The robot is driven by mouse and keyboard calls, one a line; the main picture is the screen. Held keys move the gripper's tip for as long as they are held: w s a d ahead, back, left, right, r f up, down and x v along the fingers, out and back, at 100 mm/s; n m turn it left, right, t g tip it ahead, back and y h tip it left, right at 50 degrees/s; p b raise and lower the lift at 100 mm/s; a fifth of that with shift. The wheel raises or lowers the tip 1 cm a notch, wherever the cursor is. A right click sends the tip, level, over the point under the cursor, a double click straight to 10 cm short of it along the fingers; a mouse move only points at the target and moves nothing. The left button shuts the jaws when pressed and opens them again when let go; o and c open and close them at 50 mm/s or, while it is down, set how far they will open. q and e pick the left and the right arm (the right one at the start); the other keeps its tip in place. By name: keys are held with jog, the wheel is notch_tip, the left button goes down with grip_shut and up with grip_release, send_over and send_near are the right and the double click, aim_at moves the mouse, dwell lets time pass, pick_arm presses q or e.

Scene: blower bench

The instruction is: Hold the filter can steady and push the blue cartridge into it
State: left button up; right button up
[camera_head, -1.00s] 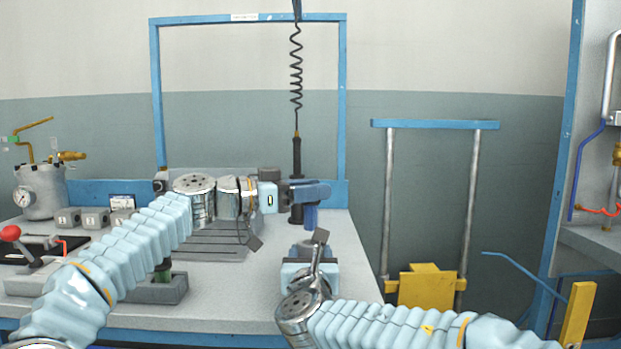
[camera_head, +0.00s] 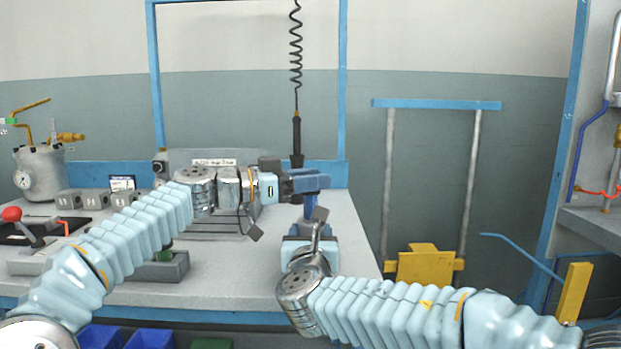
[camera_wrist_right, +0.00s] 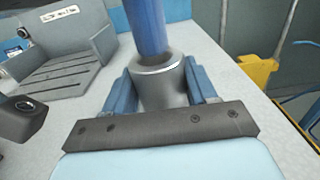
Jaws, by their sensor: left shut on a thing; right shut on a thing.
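The filter can (camera_wrist_right: 160,88) is a grey metal cylinder with a bright rim. My right gripper (camera_wrist_right: 161,78) is shut around it, one blue finger on each side; in the head view this gripper (camera_head: 309,236) is low, above the bench. The blue cartridge (camera_wrist_right: 146,25) stands upright over the can, and its lower end meets the can's mouth. How deep it sits is hidden by the rim. In the head view the cartridge (camera_head: 310,205) hangs below my left gripper (camera_head: 312,182), which is shut on its upper part from the left.
The grey bench (camera_head: 345,235) is clear to the right of the can. A grey slotted fixture (camera_wrist_right: 65,65) stands at the back left. A black tool (camera_head: 297,140) hangs on a coiled cord behind my left gripper. A yellow trolley (camera_head: 428,265) stands right of the bench.

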aim_at(311, 207)
pick_arm(q)
jog(key=shift+f, duration=2.85)
dwell(0.3)
jog(key=o, duration=1.1)
notch_tip(311, 207, up, 10)
